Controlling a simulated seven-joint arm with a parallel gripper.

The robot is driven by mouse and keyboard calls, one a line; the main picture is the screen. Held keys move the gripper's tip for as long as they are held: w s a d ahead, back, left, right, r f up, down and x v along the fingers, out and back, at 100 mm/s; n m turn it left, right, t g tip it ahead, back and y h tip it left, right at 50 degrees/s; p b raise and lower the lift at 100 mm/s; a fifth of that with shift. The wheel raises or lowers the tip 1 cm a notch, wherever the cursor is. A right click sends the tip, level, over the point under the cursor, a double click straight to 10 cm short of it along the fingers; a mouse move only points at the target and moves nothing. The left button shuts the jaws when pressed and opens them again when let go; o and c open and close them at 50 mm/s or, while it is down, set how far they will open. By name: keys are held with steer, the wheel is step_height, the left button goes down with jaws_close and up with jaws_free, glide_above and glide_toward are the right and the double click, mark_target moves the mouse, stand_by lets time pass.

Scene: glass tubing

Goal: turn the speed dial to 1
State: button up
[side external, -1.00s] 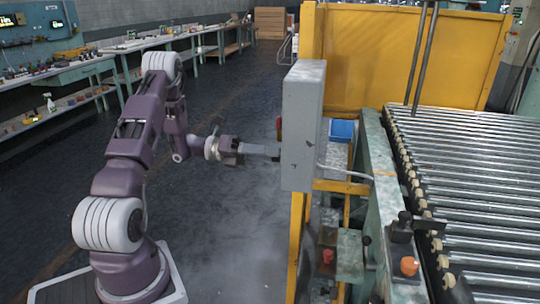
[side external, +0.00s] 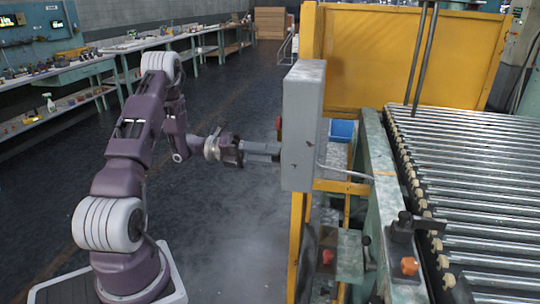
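A grey control box (side external: 303,125) stands on the yellow frame, seen from its side. Its front face, toward my arm, is nearly edge-on, and I cannot make out the speed dial or its marks. A red knob (side external: 279,124) sticks out of that face, above my gripper. My gripper (side external: 277,153) points right at the box, with its fingertips at or very close to the face below the red knob. I cannot tell whether the fingers are apart or what they touch.
A yellow panel (side external: 390,60) stands behind the box. A roller conveyor (side external: 475,180) runs along the right, with an orange knob (side external: 409,266) in front. A bent grey conduit (side external: 345,171) leaves the box on the right. The floor (side external: 225,230) below my arm is clear.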

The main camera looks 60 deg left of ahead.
steer(key=o, duration=0.4)
steer(key=shift+a, duration=0.1)
steer(key=v, duration=0.7)
